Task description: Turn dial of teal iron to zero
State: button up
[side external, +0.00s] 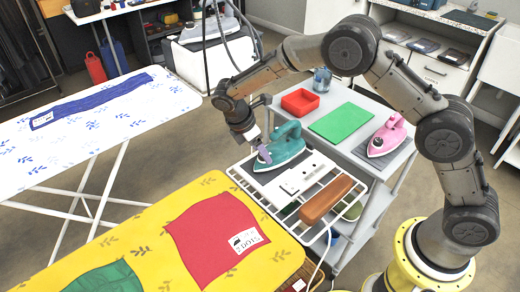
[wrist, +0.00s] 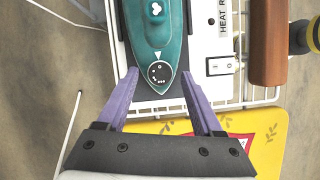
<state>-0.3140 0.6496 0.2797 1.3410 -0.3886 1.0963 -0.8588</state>
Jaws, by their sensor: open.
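The teal iron (side external: 281,148) stands on a pad on the white wire rack of the grey cart, its pointed tip toward my gripper. In the wrist view the teal iron (wrist: 158,35) enters from the top. Its dark round dial (wrist: 158,72) has pale marks and sits near the tip, with a white triangle pointer just above it. My gripper (wrist: 160,88) is open, its two purple fingers on either side of the iron's tip, with the dial between them in the picture. I cannot tell how high the fingers are above it. In the side view my gripper (side external: 262,152) is at the iron's tip.
A red tray (side external: 300,101), green mat (side external: 342,121) and pink iron (side external: 387,135) are behind. A yellow ironing board (side external: 130,245) is in front.

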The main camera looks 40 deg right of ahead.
jog(key=v, duration=1.3)
jog(key=shift+a+r, duration=0.15)
jog(key=shift+r, duration=0.2)
